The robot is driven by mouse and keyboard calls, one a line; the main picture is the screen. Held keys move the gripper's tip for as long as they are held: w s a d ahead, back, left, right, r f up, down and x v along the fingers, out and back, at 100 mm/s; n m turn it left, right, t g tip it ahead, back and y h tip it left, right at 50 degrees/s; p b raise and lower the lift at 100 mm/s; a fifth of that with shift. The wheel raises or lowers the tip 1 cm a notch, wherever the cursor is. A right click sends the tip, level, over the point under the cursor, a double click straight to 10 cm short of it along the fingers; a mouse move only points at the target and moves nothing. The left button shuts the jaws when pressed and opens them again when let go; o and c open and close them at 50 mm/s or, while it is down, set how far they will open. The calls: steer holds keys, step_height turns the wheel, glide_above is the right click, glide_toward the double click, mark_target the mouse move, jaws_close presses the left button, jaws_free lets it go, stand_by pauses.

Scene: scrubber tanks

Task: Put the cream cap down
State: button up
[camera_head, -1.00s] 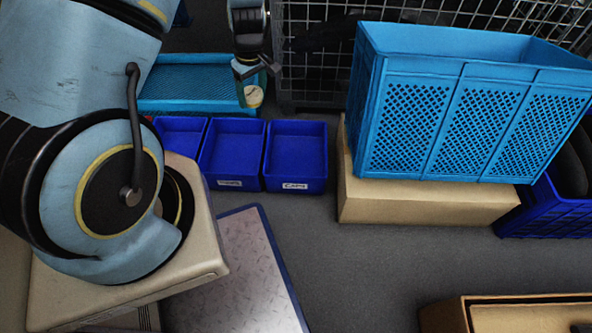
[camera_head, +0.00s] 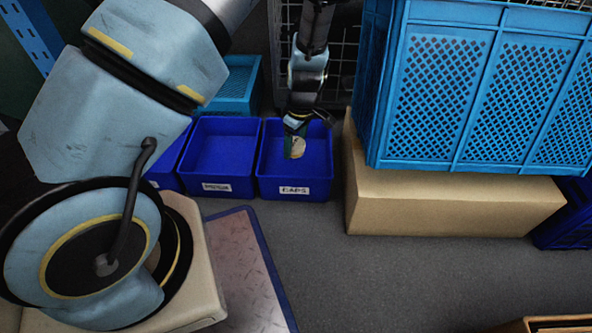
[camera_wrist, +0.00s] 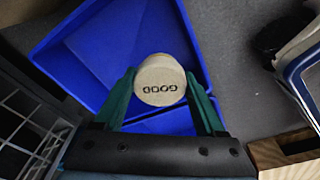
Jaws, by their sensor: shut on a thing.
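The cream cap (camera_wrist: 160,82) is round, with the word GOOD on its face, upside down in the wrist view. My gripper (camera_head: 297,140) is shut on it, with green fingers on either side in the wrist view (camera_wrist: 161,92). In the head view the cap (camera_head: 298,146) is small and partly covered by a finger. The gripper and cap are over the blue bin labelled CAPS (camera_head: 293,191). In the wrist view the blue bin (camera_wrist: 75,55) lies behind the cap. I cannot tell the exact height of the cap over the bin floor.
Another blue bin (camera_head: 222,150) stands directly left of the CAPS bin, and a third is further left. A tall light-blue crate (camera_head: 430,100) on a cardboard box (camera_head: 440,205) stands close on the right. A wire mesh cage (camera_head: 340,70) is behind. Grey floor lies in front.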

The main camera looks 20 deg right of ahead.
step_height(320, 180, down, 10)
steer(key=b, duration=0.5)
steer(key=shift+r, duration=0.1)
steer(key=shift+f, duration=0.4)
steer(key=shift+f, duration=0.2)
steer(key=o, duration=1.2)
